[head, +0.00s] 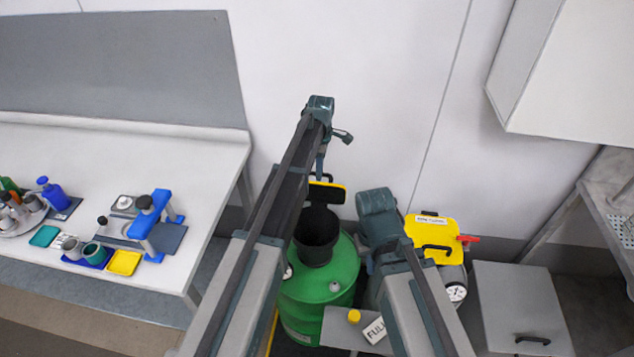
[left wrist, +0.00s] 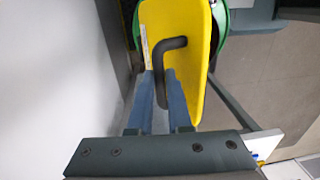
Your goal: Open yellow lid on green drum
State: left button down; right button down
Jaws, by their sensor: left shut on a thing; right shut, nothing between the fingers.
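The green drum (head: 335,283) stands on the floor in the middle of the head view, with a dark neck (head: 316,238) whose mouth shows uncovered. Its yellow lid (head: 332,193) is swung up and tilted at the far side of the neck. In the left wrist view the lid (left wrist: 193,70) shows its face and bent black handle (left wrist: 167,50). My left gripper (head: 320,172) is shut on this handle; its two blue fingers (left wrist: 158,88) flank it. My right gripper (head: 378,225) is right of the drum, empty, its fingertips hidden under the wrist.
Another drum with a yellow lid (head: 427,231), a red lever (head: 468,239) and a gauge (head: 456,292) stands right of my right arm. A grey box (head: 520,300) is farther right. A workbench (head: 160,70) with small items is at left.

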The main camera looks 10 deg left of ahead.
pick_arm(q)
jog(key=w+f+b, duration=0.2)
jog(key=w+f, duration=0.1)
jog(key=w, duration=0.9)
jog(key=shift+w+b, duration=0.15)
jog(key=shift+b, duration=0.2)
jog(key=c, duration=0.8)
grip_release()
jog(key=shift+c, duration=0.2)
jog(key=shift+r, duration=0.15)
notch_tip(320, 180, up, 14)
jog(key=w+p, duration=0.1)
jog(key=p, duration=1.2)
jog(key=shift+f+p, duration=0.2)
jog(key=shift+p, duration=0.2)
